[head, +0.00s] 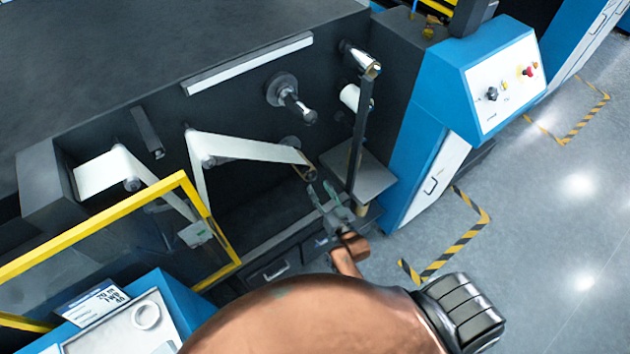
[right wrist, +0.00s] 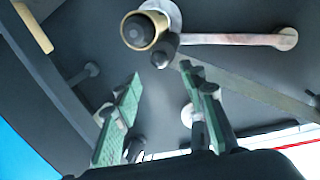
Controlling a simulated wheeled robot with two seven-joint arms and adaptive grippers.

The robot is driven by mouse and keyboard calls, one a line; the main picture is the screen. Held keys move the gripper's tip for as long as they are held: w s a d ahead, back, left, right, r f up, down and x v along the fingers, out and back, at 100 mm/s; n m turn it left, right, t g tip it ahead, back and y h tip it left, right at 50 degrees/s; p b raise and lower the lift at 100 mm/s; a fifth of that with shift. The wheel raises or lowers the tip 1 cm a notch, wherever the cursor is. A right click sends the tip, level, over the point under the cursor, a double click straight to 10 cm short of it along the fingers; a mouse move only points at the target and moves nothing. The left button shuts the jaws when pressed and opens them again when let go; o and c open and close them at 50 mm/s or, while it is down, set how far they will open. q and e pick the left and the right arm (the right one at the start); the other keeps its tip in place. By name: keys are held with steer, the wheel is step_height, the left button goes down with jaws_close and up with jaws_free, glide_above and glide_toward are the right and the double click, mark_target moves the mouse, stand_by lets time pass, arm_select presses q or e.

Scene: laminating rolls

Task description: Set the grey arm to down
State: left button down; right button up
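A long dark grey arm (head: 360,135) runs from near a silver-ended roller down the front of the dark machine at its right side. Its lower end is close to my right gripper (head: 321,188). I cannot tell if a finger touches the arm. My left gripper is out of view.
A brown-ringed roller end (head: 308,173) is just left of the gripper, with white web (head: 250,147) running to it. A grey ledge (head: 372,180) lies to the right. A yellow-framed guard (head: 100,228) stands at left. A blue control cabinet (head: 450,95) stands at right.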

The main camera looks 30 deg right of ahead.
steer(key=s, duration=0.5)
steer(key=shift+s+r, duration=0.25)
steer(key=shift+a+f, duration=0.1)
steer(key=shift+f, duration=0.05)
steer(key=s+a+f+n+g, duration=0.1)
steer(key=s+f+g, duration=0.3)
steer(key=f, duration=0.7)
steer(key=s+f+g+y, duration=0.1)
steer(key=s+f, duration=0.5)
steer(key=f, duration=0.5)
steer(key=s+a+f+n+g, duration=0.1)
steer(key=s+f+g, duration=0.3)
steer(key=f, duration=0.8)
steer(key=s+d+f+g, duration=0.2)
steer(key=s+f, duration=0.3)
steer(key=s, duration=0.5)
steer(key=s+d+f+n+g, duration=0.1)
steer(key=s+f+g, duration=0.1)
steer(key=s+f, duration=0.4)
steer(key=s+d+f+g+b, duration=0.1)
steer(key=s+f, duration=0.5)
steer(key=s, duration=1)
steer(key=shift+s+d+n+g+h, duration=0.25)
steer(key=shift+d+n+g+h, duration=0.15)
steer(key=shift+d+g, duration=0.55)
steer(key=shift+a, duration=0.2)
